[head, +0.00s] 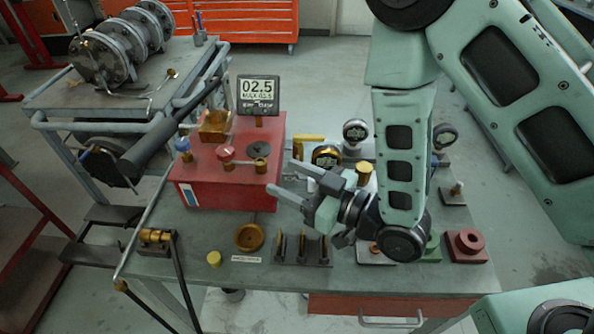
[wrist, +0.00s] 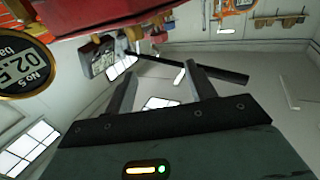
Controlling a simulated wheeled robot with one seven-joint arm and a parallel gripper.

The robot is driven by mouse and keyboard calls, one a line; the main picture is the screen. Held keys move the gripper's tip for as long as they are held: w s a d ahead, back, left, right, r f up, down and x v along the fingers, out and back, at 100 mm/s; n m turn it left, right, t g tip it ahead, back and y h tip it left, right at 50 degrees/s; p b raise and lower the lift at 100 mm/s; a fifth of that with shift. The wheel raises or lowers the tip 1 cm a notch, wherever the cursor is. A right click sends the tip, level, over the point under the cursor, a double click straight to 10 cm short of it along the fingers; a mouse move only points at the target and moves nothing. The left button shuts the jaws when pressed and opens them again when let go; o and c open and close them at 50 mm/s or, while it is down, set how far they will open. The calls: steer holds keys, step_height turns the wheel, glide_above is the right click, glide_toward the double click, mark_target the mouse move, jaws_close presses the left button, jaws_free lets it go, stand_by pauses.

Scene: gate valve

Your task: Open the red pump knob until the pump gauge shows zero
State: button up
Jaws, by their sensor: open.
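The red pump (head: 190,195) is a red box on the table, left of centre in the head view. The red pump knob (head: 227,153) sits on its near top edge, on a brass fitting. The pump gauge (head: 258,90) stands behind the box and reads 02.5. My gripper (head: 287,178) is open, with nothing between its fingers. It is to the right of the red box and apart from the knob. In the wrist view my open fingers (wrist: 163,82) point to free space, with the red box (wrist: 90,15) along the top. I cannot make out the red knob there.
A round gauge (wrist: 22,68) reading 02.5 shows at the wrist view's left edge. A brass-cased gauge (head: 327,156) stands close behind my gripper. The pump's dark lever (head: 165,143) extends left. Small tools (head: 302,247) and a brass disc (head: 250,237) lie along the table front.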

steer(key=shift+s+d+p, duration=0.3)
steer(key=shift+d+p, duration=0.1)
steer(key=shift+p, duration=0.1)
